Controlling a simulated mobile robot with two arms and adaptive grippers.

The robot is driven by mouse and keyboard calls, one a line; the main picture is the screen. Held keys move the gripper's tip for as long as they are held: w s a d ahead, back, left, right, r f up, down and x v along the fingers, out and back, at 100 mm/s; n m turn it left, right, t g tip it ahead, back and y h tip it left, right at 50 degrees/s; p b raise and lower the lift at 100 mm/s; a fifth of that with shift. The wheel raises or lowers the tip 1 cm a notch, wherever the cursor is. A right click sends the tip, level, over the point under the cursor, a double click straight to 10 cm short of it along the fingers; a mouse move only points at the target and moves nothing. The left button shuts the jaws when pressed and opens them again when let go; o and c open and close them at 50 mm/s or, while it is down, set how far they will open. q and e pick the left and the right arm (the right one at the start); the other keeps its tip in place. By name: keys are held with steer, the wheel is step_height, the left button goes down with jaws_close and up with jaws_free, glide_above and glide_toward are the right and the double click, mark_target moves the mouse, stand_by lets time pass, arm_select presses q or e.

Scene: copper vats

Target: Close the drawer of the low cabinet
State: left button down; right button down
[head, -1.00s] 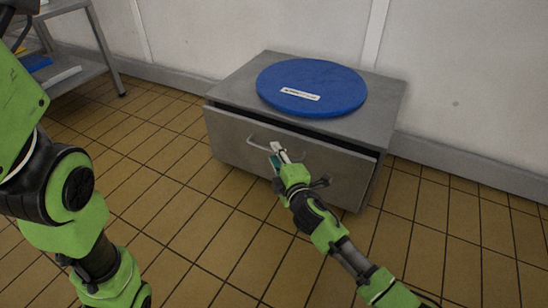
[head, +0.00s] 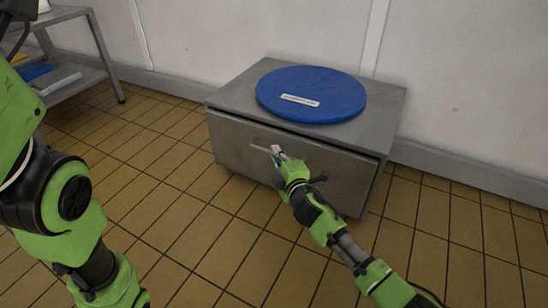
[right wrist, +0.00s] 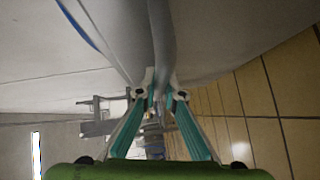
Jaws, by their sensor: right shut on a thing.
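The low grey metal cabinet (head: 378,124) stands against the wall. Its wide drawer (head: 235,152) has a grey front, with a thin dark gap under the cabinet top, widest at the right; it looks slightly open. My right gripper (head: 277,152) is at the drawer front and shut on the grey bar handle. In the right wrist view the handle (right wrist: 161,40) runs between the two teal-lined fingertips of the right gripper (right wrist: 162,95). The gripper hides part of the handle in the head view. My left arm shows at the left; its gripper is out of view.
A round blue lid-like disc (head: 312,88) with a white label lies on the cabinet top. A grey metal shelf rack (head: 85,68) stands at the back left. The tiled floor (head: 215,235) before the cabinet is clear. The white wall is close behind it.

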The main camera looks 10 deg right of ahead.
steer(key=shift+w+d+r, duration=0.1)
steer(key=shift+w+d, duration=0.7)
steer(key=shift+w, duration=0.2)
steer(key=c, duration=2.1)
jaws_free()
steer(key=shift+c, duration=0.2)
steer(key=shift+a, duration=0.1)
steer(key=v, duration=1.2)
